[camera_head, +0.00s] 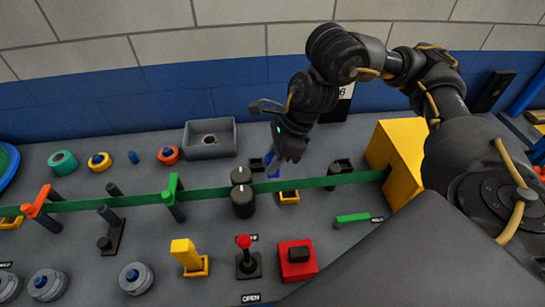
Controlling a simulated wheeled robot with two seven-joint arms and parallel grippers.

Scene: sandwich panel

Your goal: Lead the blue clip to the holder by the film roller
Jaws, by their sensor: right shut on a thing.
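My right gripper (285,158) reaches down from the upper right, behind the green film, and is shut on the blue clip (272,166). Only part of the clip shows beside and below the fingers. The clip is just right of the black film roller (242,200), whose two dark cylinders stand by the green film (330,181). A small yellow holder (289,198) sits on the panel in front of the film, right of the roller. Whether the clip touches the film or the holder cannot be told. My left gripper is not in view.
An orange clip (40,203) and a green clip (173,190) are on the film's left part. A yellow box (397,158) stands at its right end. A grey tray (210,138) is behind. A yellow lever (187,254), red-topped joystick (244,243) and red block (296,271) stand in front.

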